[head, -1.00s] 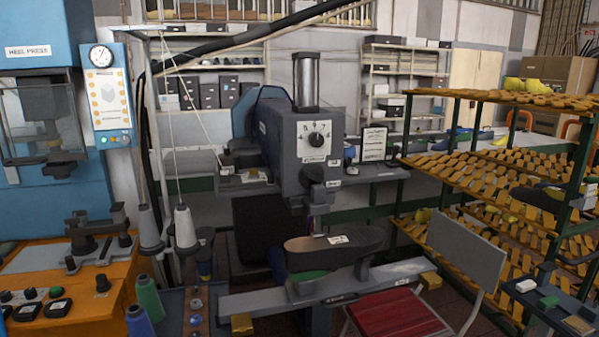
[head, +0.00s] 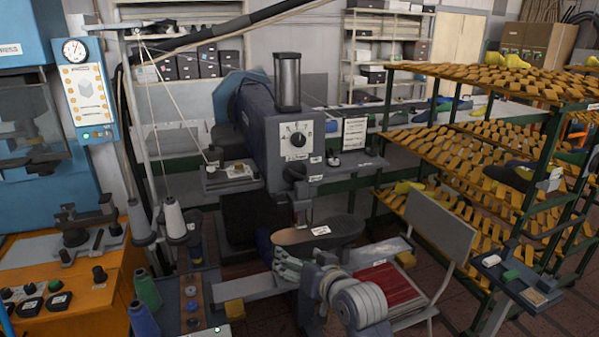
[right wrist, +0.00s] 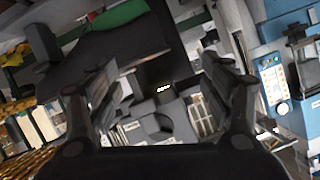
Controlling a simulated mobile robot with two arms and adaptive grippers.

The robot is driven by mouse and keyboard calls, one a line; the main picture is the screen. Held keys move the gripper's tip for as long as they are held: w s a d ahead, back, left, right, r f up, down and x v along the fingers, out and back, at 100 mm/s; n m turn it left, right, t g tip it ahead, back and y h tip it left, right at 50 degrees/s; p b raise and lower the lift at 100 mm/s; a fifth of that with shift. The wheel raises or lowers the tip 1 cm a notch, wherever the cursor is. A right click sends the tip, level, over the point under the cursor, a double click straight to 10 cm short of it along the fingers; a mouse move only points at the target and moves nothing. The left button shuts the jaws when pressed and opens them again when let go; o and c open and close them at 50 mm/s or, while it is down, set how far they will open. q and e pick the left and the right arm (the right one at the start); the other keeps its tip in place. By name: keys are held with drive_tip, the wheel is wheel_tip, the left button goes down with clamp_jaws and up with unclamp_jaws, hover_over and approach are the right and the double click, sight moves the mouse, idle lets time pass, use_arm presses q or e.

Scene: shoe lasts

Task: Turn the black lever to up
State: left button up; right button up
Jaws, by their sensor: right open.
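The grey sewing machine (head: 290,110) stands in the middle of the head view. Its front carries a white dial with a small black pointer lever (head: 297,140), and below that a black round knob (head: 294,172). The pointer's exact setting is too small to read. My left gripper is not in view.
A red-seated chair (head: 440,235) stands right of my right arm. Thread cones (head: 175,220) and an orange control bench (head: 60,265) are at left.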

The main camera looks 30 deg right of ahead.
sight(299, 176)
drive_tip(key=w+d+r+m+t+h, duration=0.35)
drive_tip(key=d+r, duration=0.35)
drive_tip(key=r, duration=0.6)
drive_tip(key=shift+m+y, duration=0.35)
drive_tip(key=shift+m, duration=0.1)
drive_tip(key=p+x, duration=0.3)
drive_tip(key=x, duration=0.8)
drive_tip(key=shift+w+f+p, duration=0.2)
drive_tip(key=shift+p, duration=0.15)
drive_tip(key=shift+t, duration=0.25)
drive_tip(key=c, duration=1.1)
